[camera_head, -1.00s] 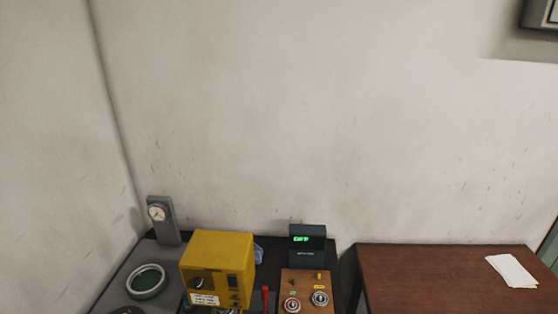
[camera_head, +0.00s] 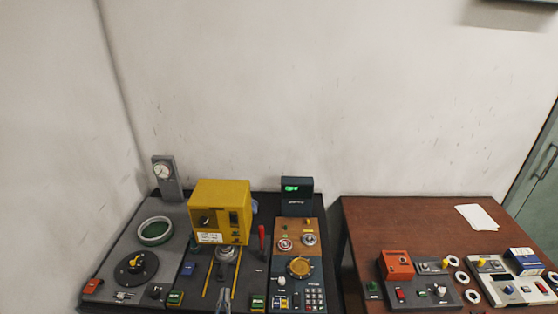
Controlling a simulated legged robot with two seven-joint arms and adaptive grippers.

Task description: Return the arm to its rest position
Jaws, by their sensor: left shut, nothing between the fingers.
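My left gripper (camera_head: 224,293) shows only in part at the bottom edge of the head view, as a grey shape in front of the dark bench. Its fingers are together and nothing shows between them. It is below a silver round fixture (camera_head: 227,255) in the picture; I cannot tell the gap between them. The rest of the left arm is out of frame. My right gripper is not in view.
A yellow box (camera_head: 220,208), a gauge (camera_head: 163,171), a green-lit display (camera_head: 297,195) and a wooden control panel (camera_head: 300,230) stand on the left bench. The brown table (camera_head: 400,225) holds an orange box (camera_head: 397,264), several white rings (camera_head: 461,277) and papers (camera_head: 477,217).

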